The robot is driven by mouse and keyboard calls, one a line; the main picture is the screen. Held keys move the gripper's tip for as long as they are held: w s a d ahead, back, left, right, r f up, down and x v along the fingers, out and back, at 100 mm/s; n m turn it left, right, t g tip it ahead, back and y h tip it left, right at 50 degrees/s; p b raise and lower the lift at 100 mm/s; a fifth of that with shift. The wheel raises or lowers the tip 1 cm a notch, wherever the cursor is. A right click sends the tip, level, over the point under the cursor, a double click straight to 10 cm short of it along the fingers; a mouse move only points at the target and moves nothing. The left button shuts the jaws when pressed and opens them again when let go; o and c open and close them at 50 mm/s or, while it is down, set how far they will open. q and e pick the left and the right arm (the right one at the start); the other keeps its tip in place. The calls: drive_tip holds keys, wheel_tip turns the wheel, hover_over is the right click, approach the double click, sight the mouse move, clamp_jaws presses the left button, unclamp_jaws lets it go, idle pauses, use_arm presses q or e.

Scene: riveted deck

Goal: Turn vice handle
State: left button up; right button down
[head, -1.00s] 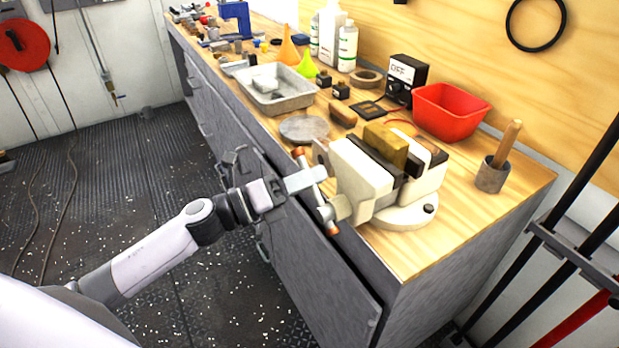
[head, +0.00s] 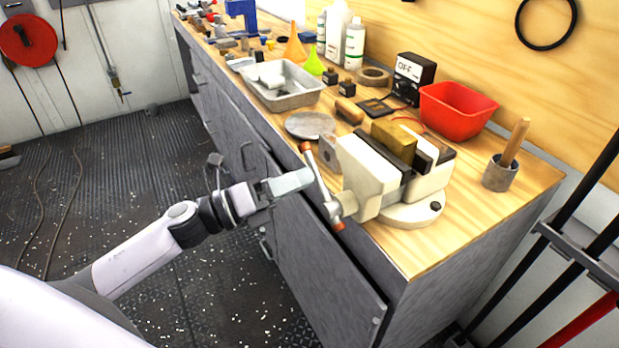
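The cream bench vice (head: 365,180) stands on the near right part of the workbench, with a wooden block between its jaws. Its handle (head: 325,199) is a thin metal bar with orange-copper ends, hanging at a slant on the vice's left side, past the bench's front edge. My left gripper (head: 309,178) comes in from the left, its pale grey fingertips at the middle of the bar. The fingers overlap in this view, so the gap between them is hidden, and I cannot tell whether they touch the bar. My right gripper is out of view.
A round grey disc (head: 310,125), a metal tray (head: 284,98), a red bin (head: 456,111) and a pot with a wooden-handled tool (head: 500,172) stand on the workbench (head: 475,214). Drawer fronts lie below the handle. The floor at left is mostly open.

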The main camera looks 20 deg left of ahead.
use_arm(q)
drive_tip(key=shift+b+v, duration=0.35)
drive_tip(key=shift+v, duration=1.6)
drive_tip(key=s+d+f+n+g+y+p, duration=0.1)
drive_tip(key=s+f+n+y+p, duration=0.1)
drive_tip(key=s+f+n+y, duration=0.4)
drive_tip(key=s+d+f+n+g+y+p, duration=0.2)
drive_tip(key=s+f+n+y, duration=0.3)
drive_tip(key=n, duration=2.1)
drive_tip(key=s+f+p, duration=0.1)
drive_tip(key=s+f, duration=0.3)
drive_tip(key=f, duration=0.6)
drive_tip(key=shift+s+f+n+g+y, duration=0.25)
drive_tip(key=shift+f+n+g+y, duration=0.05)
drive_tip(key=shift+f+y, duration=0.1)
drive_tip(key=shift+a, duration=0.15)
